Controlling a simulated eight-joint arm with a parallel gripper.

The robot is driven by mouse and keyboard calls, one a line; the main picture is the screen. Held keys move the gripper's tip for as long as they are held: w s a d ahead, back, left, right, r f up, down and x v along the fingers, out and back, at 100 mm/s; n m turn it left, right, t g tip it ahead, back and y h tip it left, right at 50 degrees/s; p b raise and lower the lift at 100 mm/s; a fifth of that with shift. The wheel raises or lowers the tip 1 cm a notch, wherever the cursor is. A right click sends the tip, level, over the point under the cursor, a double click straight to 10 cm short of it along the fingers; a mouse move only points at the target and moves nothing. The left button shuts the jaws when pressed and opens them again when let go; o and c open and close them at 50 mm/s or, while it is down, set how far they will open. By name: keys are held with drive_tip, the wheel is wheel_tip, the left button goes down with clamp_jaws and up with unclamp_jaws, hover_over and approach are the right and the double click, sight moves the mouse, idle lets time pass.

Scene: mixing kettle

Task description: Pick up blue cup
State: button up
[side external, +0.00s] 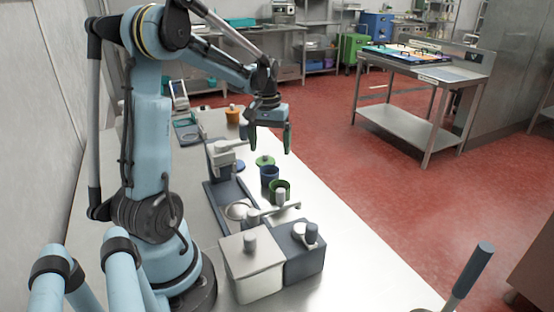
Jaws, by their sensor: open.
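My gripper (270,138) hangs above and behind the blue cup, pointing down. Its two green fingers are apart, and I see nothing between them. The gripper is clear of the cup. The inside of the blue cup shows dark, and its lower front is partly hidden by the green cup.
A grey machine (222,160) with a tray stands left. A white box (252,265) and a dark box (303,262) stand in front. An orange container (232,115) is farther back.

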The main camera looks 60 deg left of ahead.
sight(270, 171)
drive_tip(key=shift+f, duration=4.6)
drive_tip(key=c, duration=1)
